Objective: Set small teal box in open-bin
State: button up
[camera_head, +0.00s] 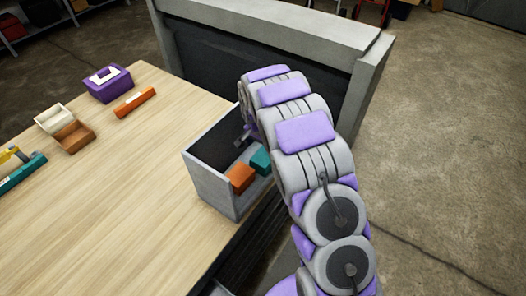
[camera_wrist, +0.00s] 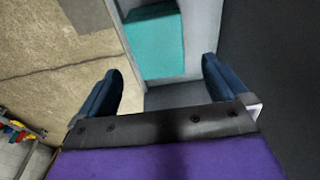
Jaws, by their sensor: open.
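The small teal box (camera_head: 261,161) lies inside the grey open-bin (camera_head: 211,190), beside an orange block (camera_head: 240,177). In the wrist view the teal box (camera_wrist: 155,45) is ahead of the fingers, by a light wall of the bin (camera_wrist: 205,28). My gripper (camera_head: 245,136) is mostly hidden by my arm in the head view, at the bin's far part. In the wrist view my gripper (camera_wrist: 163,66) has its two dark blue fingers spread apart with nothing between them. The box appears apart from the fingers.
The bin stands at the right edge of a wooden table (camera_head: 110,200). A purple box (camera_head: 108,84), an orange bar (camera_head: 134,102), a white-and-brown open box (camera_head: 66,128) and a teal tool (camera_head: 22,174) lie on it. A grey-framed dark panel (camera_head: 260,75) stands behind.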

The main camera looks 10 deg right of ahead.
aim_at(261, 158)
jog(key=s+d+r+n+g, duration=0.1)
jog(key=s+d+r+n, duration=0.1)
jog(key=s+r, duration=0.85)
jog(key=s+d+r+n, duration=0.1)
jog(key=s+r+n, duration=0.1)
jog(key=s+r, duration=0.8)
jog(key=s+r+n+g+y, duration=0.1)
jog(key=s+n, duration=0.4)
jog(key=s, duration=2)
jog(key=shift+s+a+r+g, duration=0.15)
jog(key=shift+a+r+g, duration=0.2)
jog(key=shift+r+g, duration=0.2)
